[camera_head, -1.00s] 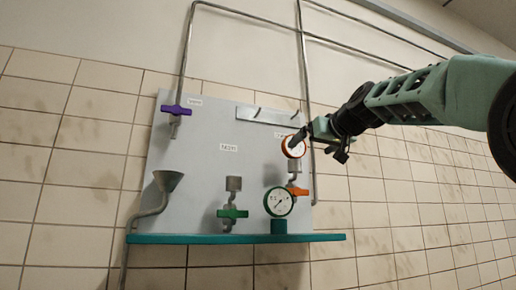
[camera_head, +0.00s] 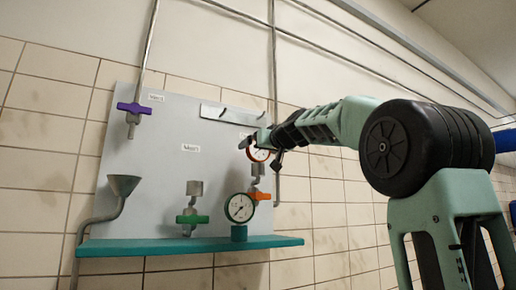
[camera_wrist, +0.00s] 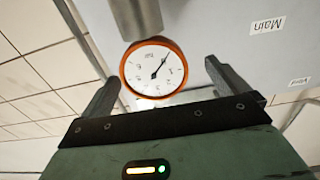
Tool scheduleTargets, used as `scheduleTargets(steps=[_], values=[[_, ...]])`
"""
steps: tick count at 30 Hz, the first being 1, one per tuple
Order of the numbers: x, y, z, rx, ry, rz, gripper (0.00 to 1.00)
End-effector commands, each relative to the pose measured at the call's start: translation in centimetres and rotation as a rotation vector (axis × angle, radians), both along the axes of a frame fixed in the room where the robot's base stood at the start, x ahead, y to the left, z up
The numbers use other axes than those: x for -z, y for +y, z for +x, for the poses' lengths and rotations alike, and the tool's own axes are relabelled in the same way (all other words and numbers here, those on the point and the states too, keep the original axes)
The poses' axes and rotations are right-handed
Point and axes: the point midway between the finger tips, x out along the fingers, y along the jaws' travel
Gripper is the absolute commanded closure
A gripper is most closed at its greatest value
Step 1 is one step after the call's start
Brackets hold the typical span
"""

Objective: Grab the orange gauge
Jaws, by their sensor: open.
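The orange gauge (camera_head: 258,152) has an orange rim and a white dial, and sits on the grey panel above the orange valve. In the wrist view the orange gauge (camera_wrist: 153,68) lies between my two open fingers, with clear space on both sides. My gripper (camera_wrist: 168,88) is open and empty. In the head view my gripper (camera_head: 262,145) reaches in from the right and partly covers the gauge. I cannot tell how deep the fingers reach around it.
A green gauge (camera_head: 239,208) stands on the teal shelf (camera_head: 190,246). An orange valve (camera_head: 259,196), a green valve (camera_head: 192,219), a purple valve (camera_head: 134,108) and a grey funnel (camera_head: 122,185) are nearby. A pipe (camera_wrist: 135,18) meets the gauge in the wrist view.

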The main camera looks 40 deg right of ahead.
Motion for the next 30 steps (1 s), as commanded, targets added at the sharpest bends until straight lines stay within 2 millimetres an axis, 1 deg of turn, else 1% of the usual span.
scheduleTargets(steps=[6, 9, 13, 19, 20, 21, 23, 24, 25, 30], values=[[0.2, -1.6, 2.7, 0.002, 0.003, 0.003, 0.01], [0.2, -1.8, 3.9, -0.001, 0.003, 0.001, 0.01], [0.4, -2.0, 4.6, 0.000, 0.001, 0.001, 0.01], [0.6, -2.0, 4.7, 0.000, 0.001, 0.000, 0.01], [0.6, -1.9, 4.7, 0.000, 0.001, 0.000, 0.06], [0.6, -1.9, 4.7, 0.000, 0.001, 0.000, 0.17], [0.6, -1.9, 4.6, 0.000, 0.001, 0.000, 0.34], [0.6, -1.9, 4.6, 0.000, 0.001, 0.000, 0.45], [0.6, -1.9, 4.6, 0.000, 0.001, 0.000, 0.54], [0.5, -1.9, 4.6, 0.000, 0.000, 0.000, 0.54]])
